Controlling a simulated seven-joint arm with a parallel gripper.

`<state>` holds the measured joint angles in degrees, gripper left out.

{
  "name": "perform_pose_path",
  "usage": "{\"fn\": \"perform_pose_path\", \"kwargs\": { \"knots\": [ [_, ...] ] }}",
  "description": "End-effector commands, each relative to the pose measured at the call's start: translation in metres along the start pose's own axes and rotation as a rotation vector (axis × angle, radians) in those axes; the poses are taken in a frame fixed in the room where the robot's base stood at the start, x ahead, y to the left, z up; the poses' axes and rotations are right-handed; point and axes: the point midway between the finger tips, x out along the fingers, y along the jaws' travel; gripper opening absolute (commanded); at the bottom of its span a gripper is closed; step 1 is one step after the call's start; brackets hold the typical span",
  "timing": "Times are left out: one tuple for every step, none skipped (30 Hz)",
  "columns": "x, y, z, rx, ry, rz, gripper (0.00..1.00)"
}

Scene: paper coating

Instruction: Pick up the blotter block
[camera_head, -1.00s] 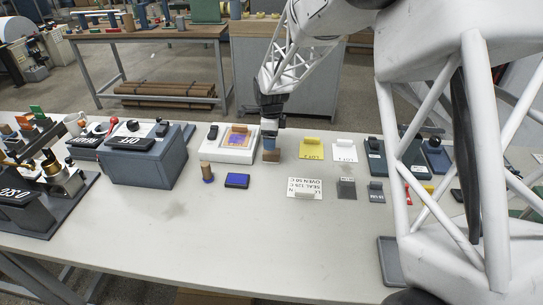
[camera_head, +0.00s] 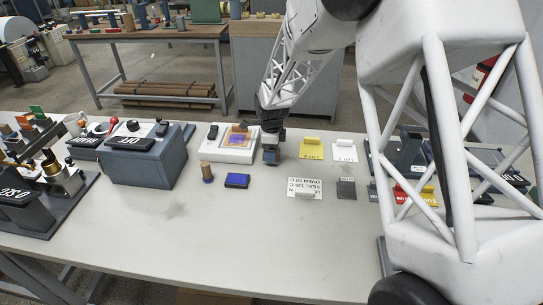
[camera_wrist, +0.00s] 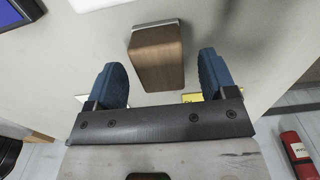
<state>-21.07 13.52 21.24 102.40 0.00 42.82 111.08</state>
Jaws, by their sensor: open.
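The blotter block (camera_wrist: 157,58) is a brown wooden block with a thin pale layer along one edge. In the wrist view it stands between the two blue fingers of my gripper (camera_wrist: 161,66), with a gap on each side. The fingers are open and I see no contact with the block. In the head view my gripper (camera_head: 270,157) points down at the table just right of the white tray, and its fingers hide most or all of the block.
A white tray (camera_head: 222,153) with a coloured sheet stands close to the left of my gripper. A yellow card (camera_head: 311,151) and a white card (camera_head: 344,152) lie to the right. A blue pad (camera_head: 237,181) and a wooden cylinder (camera_head: 206,171) stand in front. The table's front middle is clear.

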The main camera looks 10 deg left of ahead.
Motion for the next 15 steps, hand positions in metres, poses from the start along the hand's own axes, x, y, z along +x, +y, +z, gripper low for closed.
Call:
{"fn": "perform_pose_path", "kwargs": {
  "knots": [
    [0.006, 0.0, 0.0, 0.0, 0.001, 0.002, 0.78],
    [0.009, 0.0, 0.0, 0.0, 0.001, 0.002, 0.78],
    [0.012, 0.0, 0.0, 0.0, 0.001, 0.002, 0.78],
    [0.014, 0.0, 0.0, 0.0, 0.001, 0.002, 0.78],
    [0.016, 0.0, 0.0, 0.0, 0.001, 0.001, 0.78],
    [0.017, 0.0, 0.0, 0.0, 0.0, 0.001, 0.78],
    [0.018, 0.0, 0.0, 0.0, 0.0, 0.0, 0.78],
    [0.018, 0.0, 0.0, 0.0, 0.0, 0.0, 0.78],
    [0.018, 0.0, 0.0, 0.0, 0.0, 0.0, 0.78],
    [0.018, 0.0, 0.0, 0.0, 0.0, 0.0, 0.78],
    [0.018, 0.0, 0.0, 0.0, 0.0, 0.0, 0.78],
    [0.018, 0.0, 0.0, 0.0, 0.0, 0.0, 0.78],
    [0.018, 0.0, 0.0, 0.0, 0.0, 0.0, 0.78],
    [0.018, 0.0, 0.0, 0.0, 0.0, 0.0, 0.78],
    [0.018, 0.0, 0.0, 0.0, 0.0, 0.0, 0.78]
  ]
}}
